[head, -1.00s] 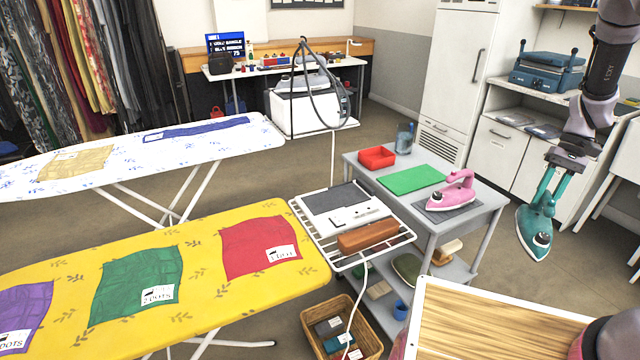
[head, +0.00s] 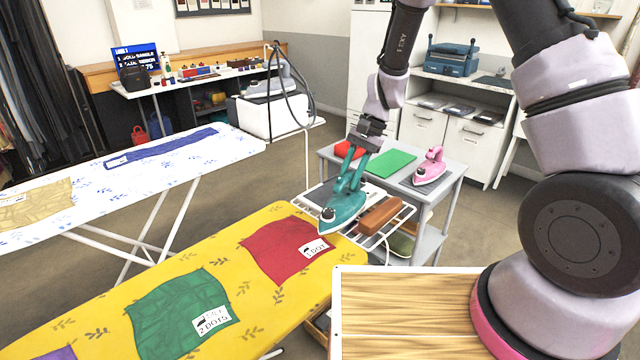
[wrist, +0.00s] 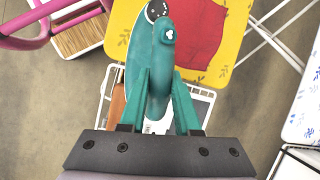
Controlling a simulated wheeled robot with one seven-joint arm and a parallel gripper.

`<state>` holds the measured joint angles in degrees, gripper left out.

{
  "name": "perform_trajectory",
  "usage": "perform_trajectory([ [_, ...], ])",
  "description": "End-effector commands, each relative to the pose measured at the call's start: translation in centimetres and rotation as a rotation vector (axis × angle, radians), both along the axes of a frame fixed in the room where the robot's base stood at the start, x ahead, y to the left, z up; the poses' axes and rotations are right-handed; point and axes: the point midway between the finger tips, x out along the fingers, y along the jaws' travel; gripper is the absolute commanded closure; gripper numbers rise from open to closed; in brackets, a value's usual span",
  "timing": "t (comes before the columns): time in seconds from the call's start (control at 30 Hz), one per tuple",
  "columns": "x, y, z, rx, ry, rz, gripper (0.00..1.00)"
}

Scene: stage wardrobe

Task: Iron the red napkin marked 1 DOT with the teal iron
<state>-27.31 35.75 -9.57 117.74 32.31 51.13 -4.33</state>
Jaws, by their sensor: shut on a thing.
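The teal iron (head: 343,208) is held in the air by my gripper (head: 352,178), over the rack end of the yellow ironing board. Its pointed end is near the board's right end, close to the red napkin. In the wrist view the iron (wrist: 150,75) sits between the two teal fingers of my gripper (wrist: 163,100). The red napkin (head: 278,250) lies on the yellow board (head: 255,310), with a white tag reading 1 DOT. It also shows in the wrist view (wrist: 190,30), beyond the iron. The green napkin (head: 175,310), tagged 2 DOTS, lies beside it.
A wire rack with a brown block (head: 380,215) adjoins the board's right end. A grey cart (head: 440,205) carries a pink iron (head: 430,167), a green mat (head: 388,162) and a red box (head: 349,150). A second, white board (head: 120,185) stands behind. A wooden-topped surface (head: 405,320) is at front right.

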Motion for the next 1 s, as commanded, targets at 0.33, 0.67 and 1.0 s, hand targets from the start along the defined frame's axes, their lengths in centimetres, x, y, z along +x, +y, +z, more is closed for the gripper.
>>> perform_trajectory([
  [0.33,-5.6,6.6,1.2,0.001,-0.001,-0.187,1.0],
  [0.67,-5.8,6.7,-2.1,-0.001,0.003,-0.195,1.0],
  [1.0,-5.8,6.7,-5.0,0.001,0.001,-0.194,1.0],
])
